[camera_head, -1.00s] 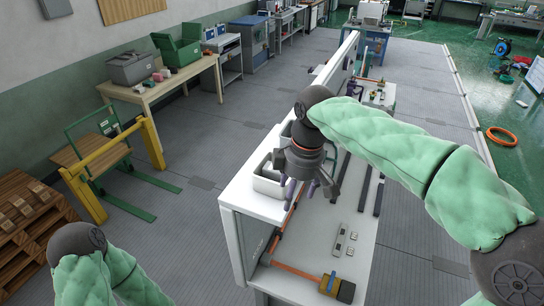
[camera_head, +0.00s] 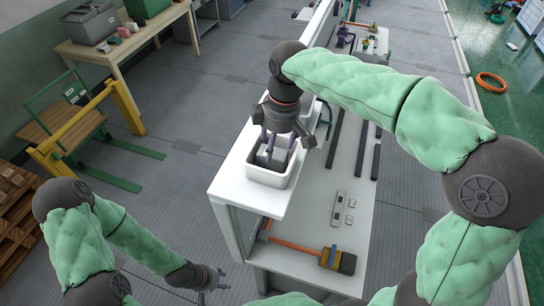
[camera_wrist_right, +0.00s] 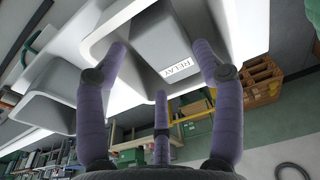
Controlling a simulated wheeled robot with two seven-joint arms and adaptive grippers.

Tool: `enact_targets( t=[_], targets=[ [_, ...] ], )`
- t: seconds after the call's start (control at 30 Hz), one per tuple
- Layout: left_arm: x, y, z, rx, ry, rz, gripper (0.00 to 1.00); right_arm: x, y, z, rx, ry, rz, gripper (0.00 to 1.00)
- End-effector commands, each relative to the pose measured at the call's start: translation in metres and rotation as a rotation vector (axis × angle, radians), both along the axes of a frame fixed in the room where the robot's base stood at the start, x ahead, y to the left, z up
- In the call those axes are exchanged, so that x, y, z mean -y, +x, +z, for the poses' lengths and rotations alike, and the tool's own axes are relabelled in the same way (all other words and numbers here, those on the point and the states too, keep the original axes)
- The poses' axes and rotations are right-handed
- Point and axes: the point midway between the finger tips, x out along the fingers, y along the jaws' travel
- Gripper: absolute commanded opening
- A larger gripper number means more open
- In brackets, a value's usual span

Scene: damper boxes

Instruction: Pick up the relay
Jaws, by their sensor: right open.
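The relay is a grey block (camera_head: 270,160) standing in the near white bin (camera_head: 257,176) on the white bench. In the right wrist view the relay (camera_wrist_right: 165,42) shows a white label reading RELAY. My right gripper (camera_head: 276,146) is open, with its purple fingers reaching down over the bin around the relay. In the right wrist view its fingers (camera_wrist_right: 160,70) stand apart on both sides of the relay, with a third one below; contact cannot be told. My left gripper (camera_head: 220,280) hangs low left of the bench, small in view, its jaws unclear.
A second white bin (camera_head: 312,108) stands behind the near one. A hammer-like tool (camera_head: 337,259) with an orange handle lies on the lower shelf. Small metal parts (camera_head: 340,208) and dark rails (camera_head: 361,150) lie to the right of the bins.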

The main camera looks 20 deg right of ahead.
Motion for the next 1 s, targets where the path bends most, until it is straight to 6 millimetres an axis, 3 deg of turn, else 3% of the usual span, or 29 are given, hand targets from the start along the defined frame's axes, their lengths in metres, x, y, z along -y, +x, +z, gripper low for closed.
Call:
enact_targets(
  t=[0.43, 0.77, 1.0],
  targets=[
    [0.0, 0.0, 0.0, 0.0, 0.0, 0.0, 0.4, -0.005, 0.003, -0.049, -0.001, -0.001, -0.001, 0.68],
    [0.0, 0.0, 0.0, 0.0, 0.0, 0.0, 0.4, -0.006, 0.004, -0.055, 0.002, 0.001, -0.001, 0.68],
    [0.0, 0.0, 0.0, 0.0, 0.0, 0.0, 0.4, -0.006, 0.004, -0.055, 0.002, 0.001, 0.0, 0.02]
  ],
)
